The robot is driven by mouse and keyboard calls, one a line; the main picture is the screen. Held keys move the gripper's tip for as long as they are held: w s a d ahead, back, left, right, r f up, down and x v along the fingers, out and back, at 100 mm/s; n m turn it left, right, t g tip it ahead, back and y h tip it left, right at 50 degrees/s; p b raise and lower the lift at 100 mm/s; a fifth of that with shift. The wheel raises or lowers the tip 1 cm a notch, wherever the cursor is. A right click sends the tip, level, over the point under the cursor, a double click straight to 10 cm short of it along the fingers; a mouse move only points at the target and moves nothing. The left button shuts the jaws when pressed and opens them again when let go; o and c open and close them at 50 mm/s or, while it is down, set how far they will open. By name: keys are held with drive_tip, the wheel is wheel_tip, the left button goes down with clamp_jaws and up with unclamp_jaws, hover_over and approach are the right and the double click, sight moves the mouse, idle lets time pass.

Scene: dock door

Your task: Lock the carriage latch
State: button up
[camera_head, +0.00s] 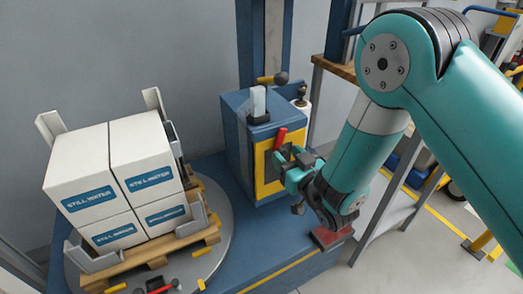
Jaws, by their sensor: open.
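A blue carriage box (236,135) stands on the mast at the centre. On its front is a yellow-framed panel (267,188) with a red lever (281,137) tilted near its top, apparently the latch handle. My gripper (284,166) is open, just below the red lever and in front of the panel's dark middle. I cannot tell whether the fingers touch the panel. They and the wrist hide the panel's right part. Nothing shows between the fingers.
A yellow bar with a black knob (281,77) sits above the box. Several white cartons (85,172) stand on a wooden pallet (160,252) on a round grey turntable (218,262) at left. A red pedal-like block (331,236) lies below my wrist. Shelving (401,212) stands at right.

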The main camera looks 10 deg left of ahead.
drive_tip(key=shift+x, duration=0.8)
drive_tip(key=shift+w+a, duration=0.15)
drive_tip(key=shift+a, duration=0.1)
drive_tip(key=shift+c, duration=0.3)
drive_tip(key=shift+a, duration=0.1)
drive_tip(key=c, duration=0.7)
drive_tip(key=n, duration=0.2)
drive_tip(key=d+n, duration=0.1)
drive_tip(key=shift+w+n, duration=0.3)
drive_tip(key=shift+n, duration=0.1)
